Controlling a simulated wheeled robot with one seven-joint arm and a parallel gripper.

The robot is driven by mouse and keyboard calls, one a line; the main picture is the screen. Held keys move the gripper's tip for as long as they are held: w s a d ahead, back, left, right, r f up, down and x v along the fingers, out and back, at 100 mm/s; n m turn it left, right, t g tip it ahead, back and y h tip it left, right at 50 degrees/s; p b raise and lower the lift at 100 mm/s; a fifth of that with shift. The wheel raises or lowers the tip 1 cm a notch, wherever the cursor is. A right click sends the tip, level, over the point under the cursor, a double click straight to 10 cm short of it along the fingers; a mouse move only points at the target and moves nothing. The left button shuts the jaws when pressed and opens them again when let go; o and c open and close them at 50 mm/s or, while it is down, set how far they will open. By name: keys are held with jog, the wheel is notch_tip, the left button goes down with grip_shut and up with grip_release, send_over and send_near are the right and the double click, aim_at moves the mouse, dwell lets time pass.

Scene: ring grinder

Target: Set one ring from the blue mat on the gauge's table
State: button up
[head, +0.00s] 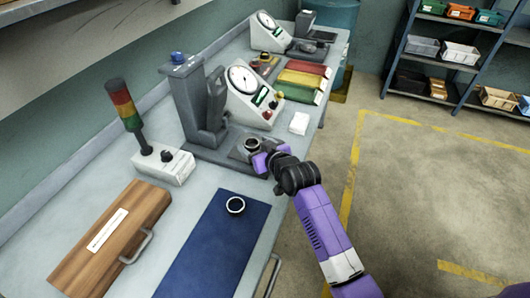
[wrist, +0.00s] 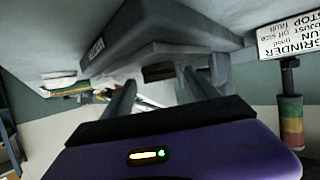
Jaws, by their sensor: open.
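The gauge stand (head: 190,105) is grey, with a column and a low base. A second dark ring (head: 252,144) shows at the front of its base, seemingly on the small gauge table; its exact contact is too small to tell. My gripper (head: 258,157) is open beside this ring and partly covers the table. In the wrist view its two fingers (wrist: 158,92) are apart below the grey gauge head (wrist: 165,45); no ring is clear between them.
A dial box (head: 243,92) stands right behind the gauge. A signal lamp (head: 124,103) and a wooden case (head: 112,240) stand to the left. Red, yellow and green trays (head: 300,80) and a white block (head: 299,123) lie further back. The floor to the right is clear.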

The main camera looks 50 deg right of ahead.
jog(key=v, duration=1.1)
jog(key=shift+n, duration=0.3)
jog(key=s+a+f, duration=0.1)
jog(key=s+a, duration=0.1)
jog(key=s+a+f, duration=0.1)
jog(key=a, duration=0.1)
jog(key=s+a+f+b, duration=0.1)
jog(key=s+a, duration=0.1)
jog(key=shift+s+f, duration=0.25)
jog(key=shift+s, duration=0.1)
jog(key=s+a+r+n+t+y, duration=0.1)
jog(key=s+a+r+y, duration=0.1)
jog(key=s+a, duration=0.5)
jog(key=s+a+r+n+t+y, duration=0.1)
jog(key=s+a+r, duration=0.3)
jog(key=s, duration=1.2)
jog(key=a+n+y, duration=0.1)
jog(key=a, duration=0.3)
jog(key=shift+s, duration=0.2)
jog(key=shift+r, duration=0.1)
